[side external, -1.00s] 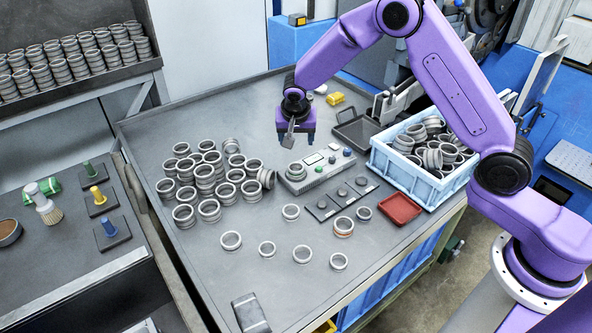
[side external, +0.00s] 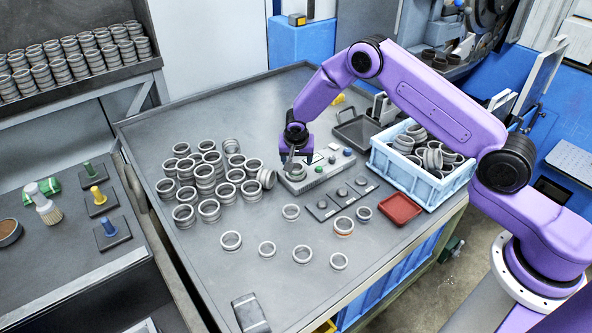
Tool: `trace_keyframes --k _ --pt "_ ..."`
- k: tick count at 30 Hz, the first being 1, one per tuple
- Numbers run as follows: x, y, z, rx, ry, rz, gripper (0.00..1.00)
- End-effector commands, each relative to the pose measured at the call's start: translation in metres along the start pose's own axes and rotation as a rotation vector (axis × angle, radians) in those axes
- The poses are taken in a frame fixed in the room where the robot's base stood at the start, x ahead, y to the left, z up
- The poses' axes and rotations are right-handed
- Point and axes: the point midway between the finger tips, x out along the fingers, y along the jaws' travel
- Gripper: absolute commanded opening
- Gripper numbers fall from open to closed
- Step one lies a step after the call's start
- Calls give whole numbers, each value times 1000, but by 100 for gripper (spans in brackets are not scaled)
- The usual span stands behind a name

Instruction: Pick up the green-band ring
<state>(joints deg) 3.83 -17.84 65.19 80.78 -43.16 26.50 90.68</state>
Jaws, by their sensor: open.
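The green-band ring (side external: 296,172) appears to be the ring seated on the grey gauge block (side external: 313,178) near the middle of the table; its band is too small to read clearly. My gripper (side external: 294,160) is open, pointing down just above and partly in front of this ring. Whether the fingers touch the ring cannot be told. Another ring with an orange-red band (side external: 344,226) lies flat on the table toward the front right.
Several grey rings (side external: 205,180) stand in stacks left of the gauge block. Loose rings (side external: 267,249) lie in front. A blue crate of rings (side external: 440,188), a red tray (side external: 399,209) and dark pads (side external: 322,208) are to the right.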

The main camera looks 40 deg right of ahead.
Motion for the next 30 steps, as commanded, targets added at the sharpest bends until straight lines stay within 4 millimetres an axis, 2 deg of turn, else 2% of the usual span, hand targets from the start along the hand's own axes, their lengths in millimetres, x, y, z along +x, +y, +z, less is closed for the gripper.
trace_keyframes --k 5,15,25,26,27,30 --pt "11 0 0 1 -1 1 68" --pt "49 -3 2 1 -1 1 68" --pt "53 -3 1 1 0 0 68" --pt "53 -3 1 1 0 0 61" --pt "53 -3 1 1 0 0 48" --pt "53 -3 1 0 0 0 20"
